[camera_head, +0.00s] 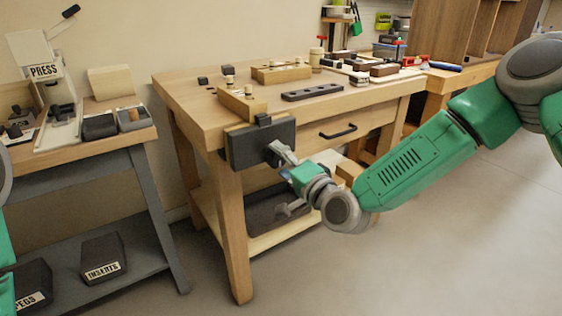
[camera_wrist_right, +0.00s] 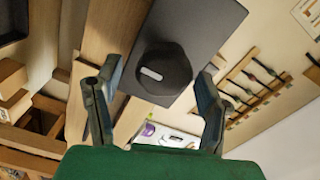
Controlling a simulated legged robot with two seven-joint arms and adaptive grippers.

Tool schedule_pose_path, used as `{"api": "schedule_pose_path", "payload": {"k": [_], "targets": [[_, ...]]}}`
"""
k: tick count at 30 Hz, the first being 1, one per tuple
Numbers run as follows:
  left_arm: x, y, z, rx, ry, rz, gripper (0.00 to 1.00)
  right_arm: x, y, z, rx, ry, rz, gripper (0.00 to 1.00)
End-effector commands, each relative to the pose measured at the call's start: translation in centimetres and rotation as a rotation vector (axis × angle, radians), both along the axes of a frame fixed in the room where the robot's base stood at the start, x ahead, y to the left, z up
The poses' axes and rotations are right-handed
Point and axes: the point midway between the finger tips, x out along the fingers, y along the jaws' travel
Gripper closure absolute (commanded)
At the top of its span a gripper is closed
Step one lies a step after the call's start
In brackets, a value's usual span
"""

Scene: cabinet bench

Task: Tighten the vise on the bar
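The vise (camera_head: 250,146) is a dark block on the front left of the wooden workbench. In the right wrist view its dark face (camera_wrist_right: 212,22) carries a round dark knob (camera_wrist_right: 178,62) with a light mark. A small dark piece (camera_head: 263,119) sticks up at the vise's top; I cannot tell whether it is the bar. My right gripper (camera_head: 281,158) is in front of the vise face. In the wrist view its open fingers (camera_wrist_right: 158,78) lie on either side of the knob, with gaps visible. My left gripper is out of view; only arm parts show at the left edge.
On the workbench (camera_head: 205,105) are a wooden block with pegs (camera_head: 240,104), another wooden block (camera_head: 281,74) and a dark strip with holes (camera_head: 312,91). A drawer handle (camera_head: 338,131) is right of the vise. A dark tray (camera_head: 270,208) sits on the lower shelf. The press (camera_head: 42,72) stands left.

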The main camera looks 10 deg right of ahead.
Motion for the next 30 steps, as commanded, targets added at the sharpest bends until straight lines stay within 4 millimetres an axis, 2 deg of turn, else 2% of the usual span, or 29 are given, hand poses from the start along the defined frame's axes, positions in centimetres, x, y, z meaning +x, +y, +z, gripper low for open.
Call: {"api": "schedule_pose_path", "payload": {"k": [10,30], "targets": [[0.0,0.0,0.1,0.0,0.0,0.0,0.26,-0.3,0.1,0.2,0.0,-0.003,0.004,0.37],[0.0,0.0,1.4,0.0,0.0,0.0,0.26,-5.4,-1.7,0.2,-0.001,-0.002,0.005,0.37]]}}
